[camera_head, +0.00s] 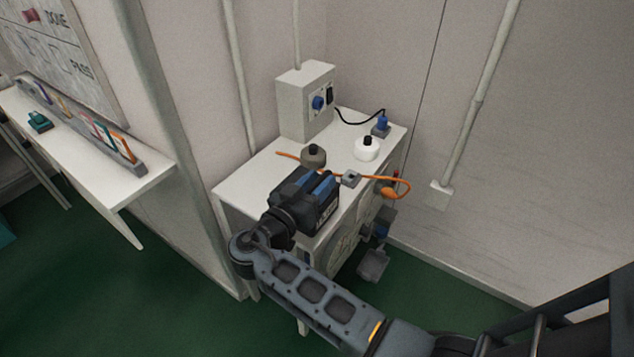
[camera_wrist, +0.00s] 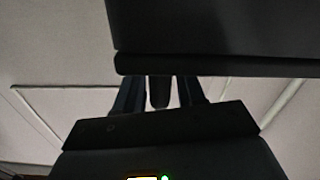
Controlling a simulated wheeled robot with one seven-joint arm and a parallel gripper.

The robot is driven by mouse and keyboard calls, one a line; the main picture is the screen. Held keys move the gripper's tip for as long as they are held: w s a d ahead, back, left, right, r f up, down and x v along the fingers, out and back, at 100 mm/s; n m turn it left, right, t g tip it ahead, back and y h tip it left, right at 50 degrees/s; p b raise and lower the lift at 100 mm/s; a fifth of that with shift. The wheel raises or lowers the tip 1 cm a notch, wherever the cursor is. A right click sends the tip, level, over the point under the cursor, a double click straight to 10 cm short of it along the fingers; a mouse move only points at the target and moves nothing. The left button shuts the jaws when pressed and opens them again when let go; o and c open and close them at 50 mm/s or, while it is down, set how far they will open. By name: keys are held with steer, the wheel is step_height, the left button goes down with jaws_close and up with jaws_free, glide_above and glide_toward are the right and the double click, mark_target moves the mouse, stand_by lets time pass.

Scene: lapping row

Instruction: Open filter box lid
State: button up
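No thing in view can be surely told as the filter box or its lid. A pale grey upright box (camera_head: 305,105) with a blue knob stands at the back of the white bench; a small grey box-like thing (camera_head: 374,264) shows low beside the bench. My gripper (camera_head: 322,180) is over the bench's front part, its blue fingers apart, near a dark olive jar (camera_head: 313,158) and a small grey block. In the wrist view my fingers (camera_wrist: 160,95) stand apart with a narrow dark thing between them, which I cannot identify. A large dark shape fills the top there.
The white bench (camera_head: 245,184) also holds a white jar (camera_head: 367,149), a blue plug-like piece (camera_head: 381,125) and an orange cable (camera_head: 400,181). A wall shelf (camera_head: 135,185) with coloured frames is at left. Conduits run up the walls.

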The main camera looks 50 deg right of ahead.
jaws_close()
stand_by(0.3)
